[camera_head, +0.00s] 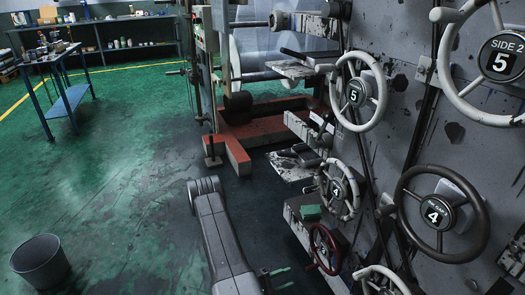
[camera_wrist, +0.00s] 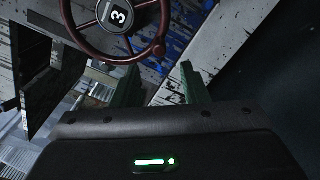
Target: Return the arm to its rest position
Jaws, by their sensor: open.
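My gripper (camera_head: 280,278) is low in the head view, at the end of my grey arm. In the wrist view its two green fingers (camera_wrist: 161,88) stand apart with nothing between them. My arm is stretched forward and low.
The grey machine wall with several handwheels, including a dark one marked 4 (camera_head: 437,214), fills the right. A red base frame (camera_head: 238,157) lies ahead. A grey bucket (camera_head: 40,261) stands at lower left and a blue table (camera_head: 70,100) at upper left. Green floor between is clear.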

